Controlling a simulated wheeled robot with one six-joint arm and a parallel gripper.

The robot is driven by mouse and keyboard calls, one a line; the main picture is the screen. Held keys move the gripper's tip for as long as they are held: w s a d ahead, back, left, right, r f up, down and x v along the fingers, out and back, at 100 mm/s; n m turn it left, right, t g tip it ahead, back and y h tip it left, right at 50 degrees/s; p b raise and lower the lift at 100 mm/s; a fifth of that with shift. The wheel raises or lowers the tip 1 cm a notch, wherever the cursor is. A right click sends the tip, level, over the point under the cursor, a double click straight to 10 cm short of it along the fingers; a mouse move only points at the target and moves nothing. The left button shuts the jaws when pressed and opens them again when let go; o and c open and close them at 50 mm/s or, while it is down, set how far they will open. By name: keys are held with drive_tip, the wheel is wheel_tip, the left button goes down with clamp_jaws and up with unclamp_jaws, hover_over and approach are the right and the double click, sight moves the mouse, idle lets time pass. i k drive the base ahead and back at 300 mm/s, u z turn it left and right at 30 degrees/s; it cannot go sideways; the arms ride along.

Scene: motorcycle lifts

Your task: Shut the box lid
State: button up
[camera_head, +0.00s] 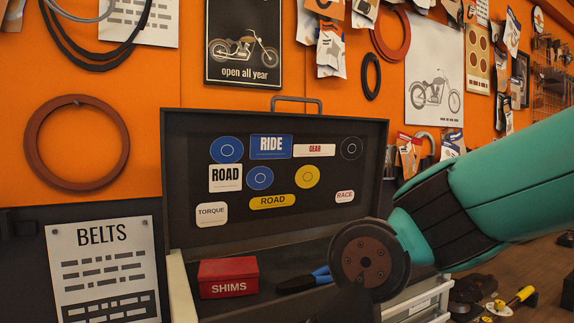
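The black box (184,245) stands in front of the orange wall. Its lid (240,225) is raised nearly upright, and its inner face carries round and rectangular stickers such as RIDE, ROAD and TORQUE. A metal handle (297,99) shows at the lid's top edge. Inside the box are a red SHIMS tin (229,278) and a tool with blue and black grips (305,281). My teal arm comes in from the right, and its dark round wrist part is in front of the box's right side. My gripper's fingers cannot be made out.
The box rests on a light-coloured cabinet (413,302). A BELTS sign (103,262) stands at the left. Belts, posters and packets hang on the wall behind. A yellow-handled tool (519,297) lies low at the right. The space in front of the lid's upper left looks clear.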

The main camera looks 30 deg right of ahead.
sight(228, 175)
drive_tip(key=k, duration=0.9)
drive_tip(key=z, duration=0.8)
drive_tip(key=i, duration=0.8)
drive_tip(key=u, duration=0.8)
